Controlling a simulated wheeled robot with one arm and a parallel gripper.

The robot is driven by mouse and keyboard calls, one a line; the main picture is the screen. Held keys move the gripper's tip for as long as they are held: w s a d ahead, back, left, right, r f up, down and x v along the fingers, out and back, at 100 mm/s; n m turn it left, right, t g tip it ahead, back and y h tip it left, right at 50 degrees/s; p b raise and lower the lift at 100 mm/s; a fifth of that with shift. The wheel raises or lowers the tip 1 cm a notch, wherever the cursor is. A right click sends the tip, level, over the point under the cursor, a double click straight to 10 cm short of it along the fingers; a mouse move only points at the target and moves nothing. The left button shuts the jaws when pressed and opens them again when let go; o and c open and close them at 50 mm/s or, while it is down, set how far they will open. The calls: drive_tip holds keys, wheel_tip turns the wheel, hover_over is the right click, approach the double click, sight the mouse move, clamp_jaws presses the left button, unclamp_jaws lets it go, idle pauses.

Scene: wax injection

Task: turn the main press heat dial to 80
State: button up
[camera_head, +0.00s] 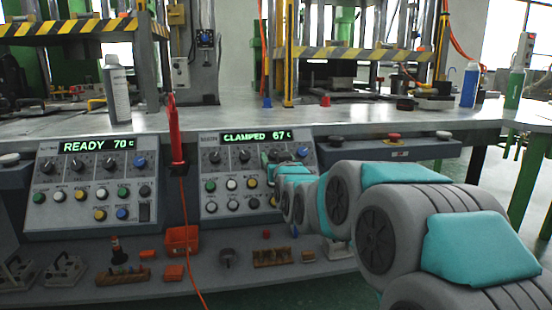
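Two grey control panels face me. The right panel (206,181) has a green display (257,137) reading "CLAMPED 67 C". Below it is a row of dark dials, such as the left one (215,157), ending in a blue dial (303,152). The left panel (40,221) has a display (98,145) reading "READY 70 C" and a similar row with a blue dial (139,161). The small panel labels are not legible. My gripper (270,167) is at the right panel, by the dials right of its middle. Its fingers are small and partly hidden, so contact and opening cannot be told.
Rows of coloured buttons (231,184) sit below the dials. A red tool on an orange cord (174,130) hangs between the panels. A lower shelf (215,276) holds an orange bin (182,240) and small parts. Bottles (469,86) stand on the bench above.

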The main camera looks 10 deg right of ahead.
clamp_jaws()
idle(0.3)
drive_tip(key=shift+d+f+n+y+b, duration=0.1)
drive_tip(key=shift+n+y+b, duration=0.5)
drive_tip(key=shift+n, duration=0.3)
drive_tip(key=shift+o, duration=0.3)
unclamp_jaws()
drive_tip(key=shift+s, duration=0.1)
